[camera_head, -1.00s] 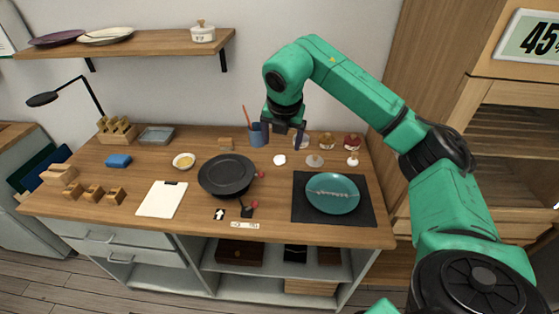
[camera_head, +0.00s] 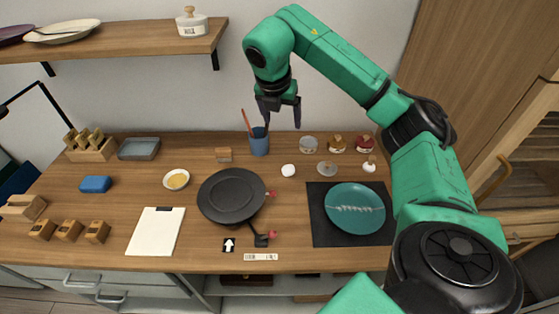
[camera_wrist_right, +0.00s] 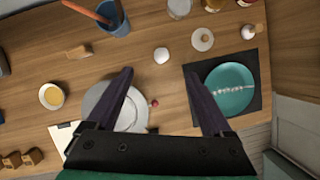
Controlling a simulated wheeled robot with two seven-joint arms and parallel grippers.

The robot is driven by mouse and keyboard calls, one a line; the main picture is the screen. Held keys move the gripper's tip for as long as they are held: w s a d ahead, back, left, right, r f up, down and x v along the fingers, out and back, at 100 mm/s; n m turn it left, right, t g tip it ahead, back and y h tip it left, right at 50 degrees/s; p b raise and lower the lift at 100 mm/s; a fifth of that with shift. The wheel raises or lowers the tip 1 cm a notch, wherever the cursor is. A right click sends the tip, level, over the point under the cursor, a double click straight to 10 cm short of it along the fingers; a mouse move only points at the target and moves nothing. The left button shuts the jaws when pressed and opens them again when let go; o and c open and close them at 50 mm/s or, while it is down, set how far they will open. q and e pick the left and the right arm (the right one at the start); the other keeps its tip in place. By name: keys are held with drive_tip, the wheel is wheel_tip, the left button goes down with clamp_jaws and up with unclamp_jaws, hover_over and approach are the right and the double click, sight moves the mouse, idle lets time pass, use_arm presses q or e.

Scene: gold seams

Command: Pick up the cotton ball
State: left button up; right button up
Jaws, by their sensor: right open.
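The cotton ball (camera_head: 288,170) is a small white ball on the wooden table, right of the black pan and left of the teal plate. It also shows in the right wrist view (camera_wrist_right: 161,55), just beyond the fingertips and between their lines. My right gripper (camera_head: 281,112) is open and empty, raised above the back of the table. Its two dark fingers (camera_wrist_right: 159,74) point forward in the right wrist view, with nothing between them touching. My left gripper is not in view.
A blue cup (camera_head: 259,142) with sticks stands behind the ball. The black pan (camera_head: 228,196) and the teal plate (camera_head: 355,207) on a dark mat (camera_head: 319,229) are nearer. Jars (camera_head: 308,145) stand at the back.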

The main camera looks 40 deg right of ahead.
wheel_tip(320, 180, down, 4)
drive_tip(key=s+b, duration=0.2)
drive_tip(key=b, duration=0.6)
approach(288, 168)
drive_tip(key=p+x, duration=0.4)
drive_tip(key=x, duration=0.4)
drive_tip(key=shift+d+f, duration=0.15)
drive_tip(key=shift+f, duration=0.15)
drive_tip(key=shift+w+d+f, duration=0.1)
drive_tip(key=shift+f, duration=0.05)
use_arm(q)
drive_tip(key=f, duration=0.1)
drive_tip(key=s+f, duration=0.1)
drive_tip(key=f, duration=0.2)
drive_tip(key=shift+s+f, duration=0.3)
use_arm(e)
clamp_jaws()
